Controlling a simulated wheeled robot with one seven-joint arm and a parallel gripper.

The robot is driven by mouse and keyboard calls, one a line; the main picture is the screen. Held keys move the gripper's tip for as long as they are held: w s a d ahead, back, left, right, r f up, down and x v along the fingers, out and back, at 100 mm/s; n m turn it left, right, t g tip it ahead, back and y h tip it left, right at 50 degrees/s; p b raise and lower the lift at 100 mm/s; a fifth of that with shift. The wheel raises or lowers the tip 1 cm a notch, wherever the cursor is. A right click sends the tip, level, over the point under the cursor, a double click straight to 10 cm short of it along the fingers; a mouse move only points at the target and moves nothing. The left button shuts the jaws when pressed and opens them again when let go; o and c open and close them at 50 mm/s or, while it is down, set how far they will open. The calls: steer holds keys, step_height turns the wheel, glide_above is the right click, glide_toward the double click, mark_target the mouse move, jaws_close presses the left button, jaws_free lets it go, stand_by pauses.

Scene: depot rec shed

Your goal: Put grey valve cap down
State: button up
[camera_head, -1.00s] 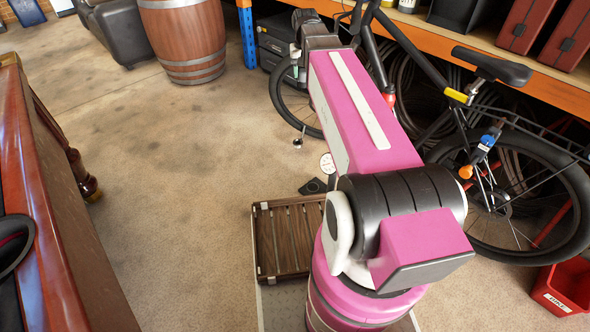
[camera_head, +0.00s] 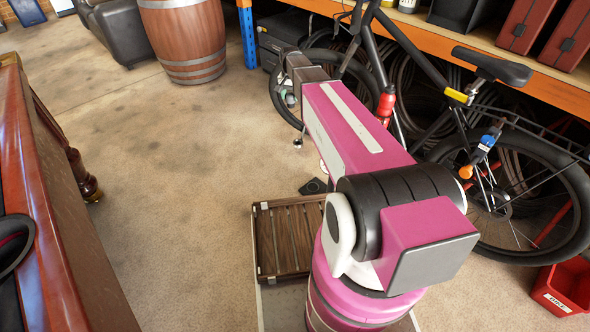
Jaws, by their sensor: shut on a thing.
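I cannot make out the grey valve cap in the head view. My pink arm reaches up and away, over the floor towards a bicycle (camera_head: 430,70). The fingers of my gripper do not show; the far end of the arm hides them. Whatever lies between or under the fingers is hidden too.
A slatted wooden tray (camera_head: 259,243) is beside my arm's base. A small dark flat thing (camera_head: 313,187) lies beyond it. An orange-edged shelf (camera_head: 500,55), red bin (camera_head: 563,290) and barrel (camera_head: 183,40) stand around. A wooden table (camera_head: 50,220) is at left. Open floor lies between.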

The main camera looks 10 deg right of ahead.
steer(key=w+a+f+m, duration=0.2)
steer(key=w+f, duration=0.1)
steer(key=f, duration=1.1)
steer(key=w+a+f+m, duration=0.2)
steer(key=f+m, duration=0.1)
steer(key=f, duration=1.2)
steer(key=w+a+f+m, duration=0.2)
steer(key=w+a+f, duration=0.1)
steer(key=f, duration=1.1)
steer(key=shift+w+d+f, duration=0.8)
steer(key=shift+d+f, duration=1)
steer(key=shift+f, duration=0.15)
steer(key=shift+w+d+f, duration=0.85)
steer(key=shift+d+f, duration=1)
steer(key=shift+f, duration=0.1)
steer(key=shift+w+d+f, duration=0.8)
steer(key=shift+d+f, duration=1)
steer(key=shift+f, duration=0.15)
steer(key=shift+f, duration=0.1)
steer(key=o, duration=0.9)
